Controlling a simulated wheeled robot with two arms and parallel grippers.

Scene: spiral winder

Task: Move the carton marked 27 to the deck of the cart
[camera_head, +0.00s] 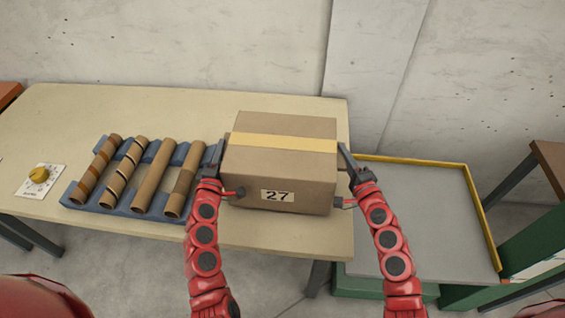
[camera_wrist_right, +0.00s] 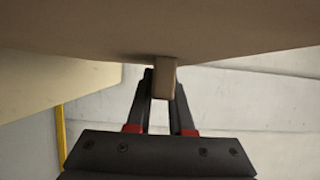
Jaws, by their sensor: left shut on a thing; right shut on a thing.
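The brown carton marked 27 (camera_head: 282,165) has a yellow tape strip on top and its number label facing me. It is upright over the right part of the beige table. Whether its base touches the tabletop is hard to tell. My left gripper (camera_head: 215,162) is shut at the carton's left side; its exact grip is hidden. My right gripper (camera_head: 347,162) is at the right side, and the right wrist view shows its fingers shut on a small brown tab (camera_wrist_right: 164,78) of the carton. The cart's grey deck (camera_head: 425,220), with a yellow rim, is right of the table and empty.
The table (camera_head: 120,225) bears a blue-grey rack (camera_head: 120,208) with several cardboard tubes, left of the carton. Green furniture (camera_head: 535,243) stands right of the cart, and a concrete wall (camera_head: 200,45) is behind.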

